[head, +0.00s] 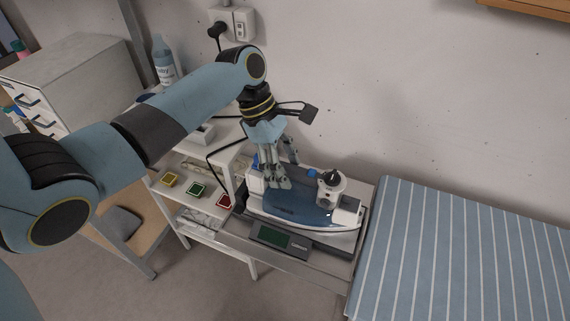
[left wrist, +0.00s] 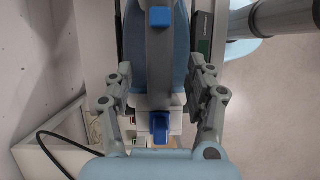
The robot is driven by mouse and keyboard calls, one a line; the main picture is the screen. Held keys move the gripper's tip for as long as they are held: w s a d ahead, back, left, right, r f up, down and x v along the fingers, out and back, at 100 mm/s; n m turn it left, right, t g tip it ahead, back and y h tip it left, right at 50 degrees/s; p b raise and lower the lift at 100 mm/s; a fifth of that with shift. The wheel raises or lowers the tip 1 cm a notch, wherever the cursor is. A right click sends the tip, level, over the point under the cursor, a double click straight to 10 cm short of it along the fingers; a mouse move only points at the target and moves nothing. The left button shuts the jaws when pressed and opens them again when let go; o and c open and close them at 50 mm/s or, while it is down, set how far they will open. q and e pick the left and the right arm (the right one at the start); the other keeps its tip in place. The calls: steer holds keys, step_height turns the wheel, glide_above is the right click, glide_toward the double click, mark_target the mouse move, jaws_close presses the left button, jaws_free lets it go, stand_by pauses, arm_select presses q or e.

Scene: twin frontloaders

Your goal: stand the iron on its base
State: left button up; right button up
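The blue and white iron (head: 292,207) lies flat and lengthwise on a narrow grey-white stand (head: 235,226) in the head view. In the left wrist view its grey handle (left wrist: 159,62) runs between my fingers, with one blue part (left wrist: 160,17) on top and another (left wrist: 160,127) at the near end. My left gripper (head: 276,180) reaches down over the iron's left part. Its fingers are open on either side of the handle, with gaps visible in the left wrist view (left wrist: 162,85). The fingers hide part of the handle in the head view. My right gripper is not in view.
A striped ironing-board-like surface (head: 460,260) is at the right. A grey device with a green screen (head: 274,237) sits in front of the iron. White shelves with small coloured boxes (head: 197,190) stand left. A wall socket with a plug (head: 230,24) and a black cable are behind.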

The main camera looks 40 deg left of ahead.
arm_select(q)
steer(key=shift+a+f, duration=0.1)
steer(key=shift+r, duration=0.2)
steer(key=v, duration=1.1)
steer(key=shift+a+r, duration=0.15)
steer(key=shift+r, duration=0.2)
